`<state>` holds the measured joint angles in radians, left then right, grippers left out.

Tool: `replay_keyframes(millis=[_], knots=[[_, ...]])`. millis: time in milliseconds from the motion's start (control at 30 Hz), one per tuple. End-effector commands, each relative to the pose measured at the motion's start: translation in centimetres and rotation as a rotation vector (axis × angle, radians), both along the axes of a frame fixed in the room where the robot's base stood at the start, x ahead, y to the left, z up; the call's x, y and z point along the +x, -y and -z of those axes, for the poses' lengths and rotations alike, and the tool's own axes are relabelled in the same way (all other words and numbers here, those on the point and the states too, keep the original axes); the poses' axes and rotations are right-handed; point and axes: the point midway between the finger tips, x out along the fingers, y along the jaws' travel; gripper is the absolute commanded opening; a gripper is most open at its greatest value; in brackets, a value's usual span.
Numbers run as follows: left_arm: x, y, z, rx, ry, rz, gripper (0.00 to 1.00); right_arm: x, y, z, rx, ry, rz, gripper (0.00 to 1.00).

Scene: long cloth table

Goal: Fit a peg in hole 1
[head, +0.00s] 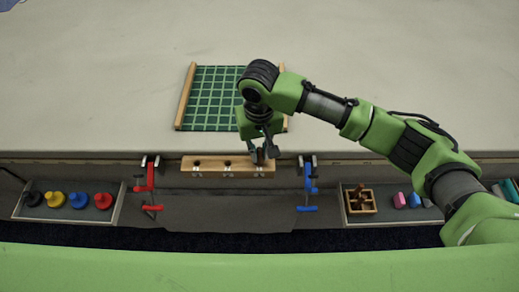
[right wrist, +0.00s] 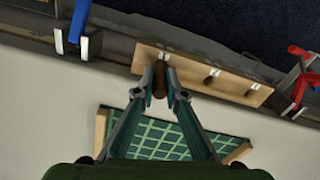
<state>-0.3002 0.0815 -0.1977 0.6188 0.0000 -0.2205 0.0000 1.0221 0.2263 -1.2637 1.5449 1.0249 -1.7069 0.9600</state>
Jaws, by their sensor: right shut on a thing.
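A light wooden board (head: 228,171) with a row of holes sits at the table's front edge, with small white labels too small to read. It also shows in the right wrist view (right wrist: 225,80). Two dark holes are visible at its left and middle in the head view. My right gripper (head: 264,156) is over its right end, shut on a brown peg (right wrist: 160,82). The peg is at the board's end hole, leftmost in the right wrist view. The fingers hide that hole, so I cannot tell whether the peg's tip is inside. My left gripper is not in view.
A green checked mat (head: 212,95) with wooden bars lies behind the board. A red clamp (head: 151,180) and a blue clamp (head: 308,178) flank it. Trays below hold coloured knobbed pieces (head: 79,200), a wooden box (head: 373,208) with brown pieces, and coloured blocks (head: 400,200).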

Motion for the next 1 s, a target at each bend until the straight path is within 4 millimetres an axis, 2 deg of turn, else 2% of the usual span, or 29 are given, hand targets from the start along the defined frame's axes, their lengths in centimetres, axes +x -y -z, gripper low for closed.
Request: replay_keyframes(millis=[233, 267, 300, 333, 733, 867, 1000], knots=[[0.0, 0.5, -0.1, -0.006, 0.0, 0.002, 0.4, 0.0, 0.0, 0.2, 0.0, -0.001, 0.001, 0.0], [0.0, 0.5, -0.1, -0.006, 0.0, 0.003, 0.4, 0.0, 0.0, 0.2, 0.0, 0.0, 0.001, 0.17], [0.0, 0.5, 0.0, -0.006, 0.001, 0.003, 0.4, 0.0, 0.0, 0.2, 0.0, 0.0, 0.0, 0.27], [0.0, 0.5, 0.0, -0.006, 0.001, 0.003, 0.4, 0.0, 0.0, 0.2, 0.0, 0.0, 0.0, 0.28], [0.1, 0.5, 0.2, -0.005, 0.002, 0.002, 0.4, 0.0, 0.0, -0.2, 0.001, 0.002, -0.001, 0.28], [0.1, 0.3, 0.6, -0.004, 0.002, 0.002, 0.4, 0.1, -0.1, -2.0, 0.003, 0.004, -0.001, 0.28], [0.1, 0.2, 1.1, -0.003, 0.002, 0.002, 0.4, 0.1, -0.1, -5.0, 0.002, 0.006, -0.001, 0.28]])
